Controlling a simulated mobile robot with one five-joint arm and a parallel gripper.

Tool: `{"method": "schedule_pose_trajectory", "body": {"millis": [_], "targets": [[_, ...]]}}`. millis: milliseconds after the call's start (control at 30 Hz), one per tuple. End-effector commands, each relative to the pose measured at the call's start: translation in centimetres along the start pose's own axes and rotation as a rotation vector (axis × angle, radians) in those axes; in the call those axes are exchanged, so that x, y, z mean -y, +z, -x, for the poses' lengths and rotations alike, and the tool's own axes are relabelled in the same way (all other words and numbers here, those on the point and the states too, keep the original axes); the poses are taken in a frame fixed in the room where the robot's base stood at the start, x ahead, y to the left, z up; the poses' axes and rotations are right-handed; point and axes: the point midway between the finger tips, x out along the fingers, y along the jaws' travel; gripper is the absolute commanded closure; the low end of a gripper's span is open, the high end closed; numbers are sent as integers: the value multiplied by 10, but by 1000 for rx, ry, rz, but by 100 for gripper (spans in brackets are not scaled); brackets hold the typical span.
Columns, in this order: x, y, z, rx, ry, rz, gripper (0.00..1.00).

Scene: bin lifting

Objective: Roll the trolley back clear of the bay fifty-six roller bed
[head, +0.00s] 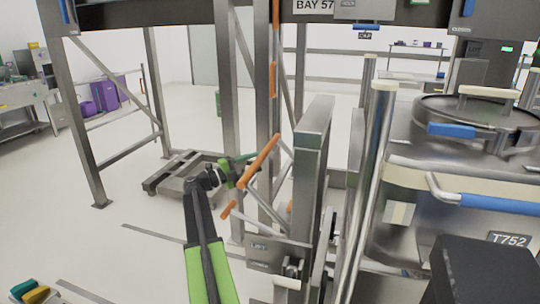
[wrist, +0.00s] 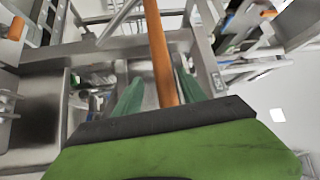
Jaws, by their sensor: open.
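My gripper (head: 244,166) is open beside an orange lever (head: 262,158). In the wrist view its two green jaws (wrist: 160,92) stand apart with the orange lever (wrist: 161,50) running between them, and I cannot tell whether they touch it. The lever sits by a steel post with a plate (head: 278,254) below that seems to read LIFT. At the right stands a steel vessel marked T752 (head: 508,239), with a blue-gripped handle (head: 498,202). I cannot tell whether it rides on the trolley; its base is hidden. No bay fifty-six sign or roller bed is clearly visible.
A steel frame signed BAY 57 (head: 314,5) spans the back. A low grey platform (head: 183,171) lies on the floor behind my arm. Purple bins (head: 103,95) and a bench (head: 25,105) are far left. The floor at left is mostly clear.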

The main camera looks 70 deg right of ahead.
Motion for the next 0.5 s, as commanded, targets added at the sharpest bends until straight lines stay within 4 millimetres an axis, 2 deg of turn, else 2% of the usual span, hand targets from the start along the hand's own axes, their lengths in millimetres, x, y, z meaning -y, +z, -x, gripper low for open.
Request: {"method": "schedule_pose_trajectory", "body": {"millis": [33,200,333,500], "targets": [[2,0,-14,-3,0,1,51],[2,0,-48,-1,0,1,51],[1,0,-65,-1,0,1,51],[0,-2,-73,-3,-1,2,51]]}}
